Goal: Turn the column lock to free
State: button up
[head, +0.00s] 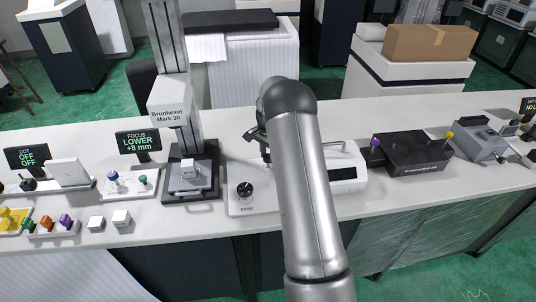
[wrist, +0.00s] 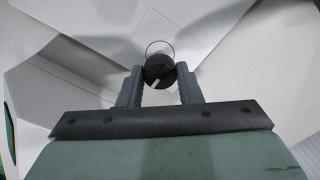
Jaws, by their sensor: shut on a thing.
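In the wrist view, my gripper (wrist: 160,84) is shut on a dark round knob (wrist: 158,71) with a white pointer line. The knob sits between the two fingertips, with a thin ring outline just beyond it. No label is readable there, so I cannot tell the lock's setting. In the head view, my gripper (head: 260,138) is right of the Brunhexel Mark 30 column (head: 170,35), partly hidden behind my arm. The knob it holds is hidden in the head view.
A black knob (head: 245,190) on a white base stands on the bench in front of my gripper. A focus display (head: 139,141) reads "LOWER +8 mm". A white machine (head: 348,170) and a black box (head: 410,153) stand to the right. Small blocks (head: 97,223) lie at front left.

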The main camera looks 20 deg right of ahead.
jog(key=shift+n+b, duration=0.3)
jog(key=n+b, duration=0.2)
jog(key=shift+f+n, duration=0.15)
jog(key=shift+n, duration=0.25)
jog(key=n+b, duration=0.2)
jog(key=n, duration=0.3)
jog(key=shift+n+b, duration=0.3)
jog(key=shift+b, duration=0.1)
jog(key=n+b, duration=0.1)
jog(key=n, duration=0.3)
jog(key=shift+r, duration=0.2)
jog(key=shift+n+b, duration=0.3)
jog(key=shift+n, duration=2.1)
jog(key=shift+w, duration=0.1)
jog(key=o, duration=1)
